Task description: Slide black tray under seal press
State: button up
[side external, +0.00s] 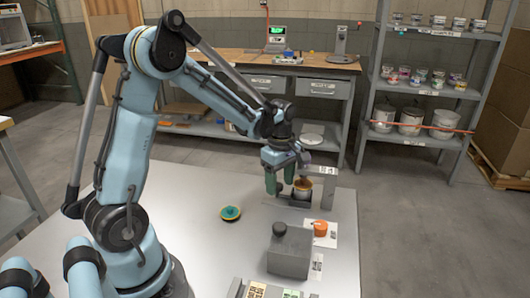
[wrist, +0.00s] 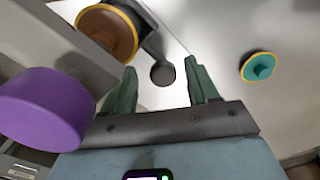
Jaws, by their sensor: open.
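In the side view a black tray (side external: 299,203) lies at the far edge of the pale table. A small brown, yellow-rimmed cup (side external: 302,190) stands on it. In the wrist view the cup (wrist: 106,32) is at upper left, and a dark handle ending in a round black knob (wrist: 162,73) runs from beside it. A grey bracket (side external: 325,177), perhaps the seal press, stands beside the cup. A purple cylinder (wrist: 45,108) fills the wrist view's left. My gripper (side external: 281,190) has green fingers, open and empty, left of the cup; in the wrist view (wrist: 162,87) the knob shows between the fingertips.
A teal disc with a yellow rim (side external: 231,213) lies on the open table to the left. A grey box with a black knob (side external: 290,252) and an orange object (side external: 320,228) stand nearer. A shelf of pots (side external: 430,80) and a bench (side external: 285,65) are behind.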

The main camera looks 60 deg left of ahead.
aim_at(280, 187)
notch_tip(280, 187, up, 12)
dwell(0.6)
jog(key=s+d+f+m+t, duration=0.1)
jog(key=s+d+m+t, duration=0.6)
jog(key=d+m, duration=0.5)
jog(key=s+m, duration=0.2)
jog(key=m, duration=0.6)
jog(key=shift+f, duration=0.25)
